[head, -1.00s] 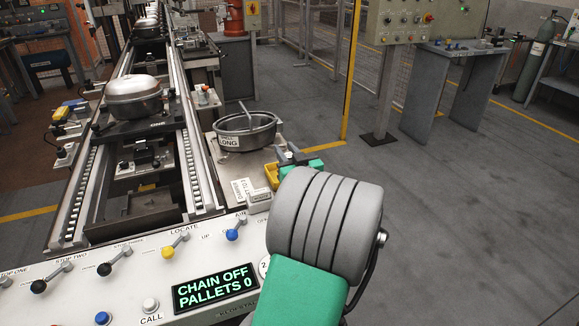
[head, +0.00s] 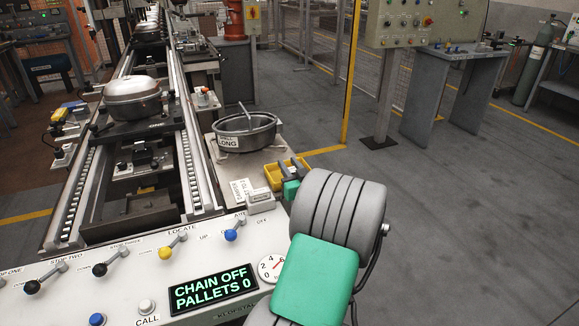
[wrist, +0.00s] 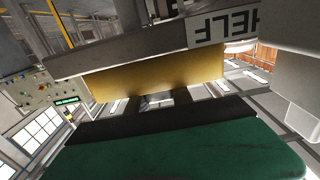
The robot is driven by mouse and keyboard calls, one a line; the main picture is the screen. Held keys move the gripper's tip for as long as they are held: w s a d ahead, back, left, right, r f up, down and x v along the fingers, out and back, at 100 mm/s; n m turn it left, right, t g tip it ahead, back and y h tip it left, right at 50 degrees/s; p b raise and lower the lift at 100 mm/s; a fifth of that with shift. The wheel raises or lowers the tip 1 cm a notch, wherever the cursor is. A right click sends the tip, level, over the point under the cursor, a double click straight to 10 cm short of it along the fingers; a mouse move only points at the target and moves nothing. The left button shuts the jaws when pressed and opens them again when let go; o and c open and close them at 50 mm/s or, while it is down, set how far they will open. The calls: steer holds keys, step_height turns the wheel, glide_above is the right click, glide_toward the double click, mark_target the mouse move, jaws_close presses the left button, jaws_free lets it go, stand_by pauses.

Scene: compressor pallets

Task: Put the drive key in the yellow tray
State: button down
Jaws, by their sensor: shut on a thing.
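The yellow tray (head: 273,178) sits at the right edge of the grey side shelf in the head view. Its yellow wall (wrist: 160,76) spans the middle of the wrist view. My gripper (head: 291,172), with a green body, is at the tray, its dark fingers over or inside it. In the wrist view the fingers (wrist: 166,99) point towards the yellow wall. The gripper is shut on the drive key, which is mostly hidden by the fingers and my wrist. I cannot tell whether the key touches the tray.
A dark round pan (head: 245,133) marked LONG stands behind the tray. A small pale block (head: 261,200) lies in front-left of it. The control panel (head: 130,285) with levers is nearer, and the conveyor (head: 140,170) runs along the left.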

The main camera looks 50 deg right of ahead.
steer(key=shift+f+b, duration=0.35)
steer(key=c, duration=1.1)
jaws_free()
steer(key=shift+r+p, duration=0.15)
steer(key=shift+p, duration=0.15)
steer(key=shift+r+p, duration=0.5)
steer(key=shift+p, duration=0.15)
steer(key=b+v, duration=0.1)
steer(key=v, duration=1.1)
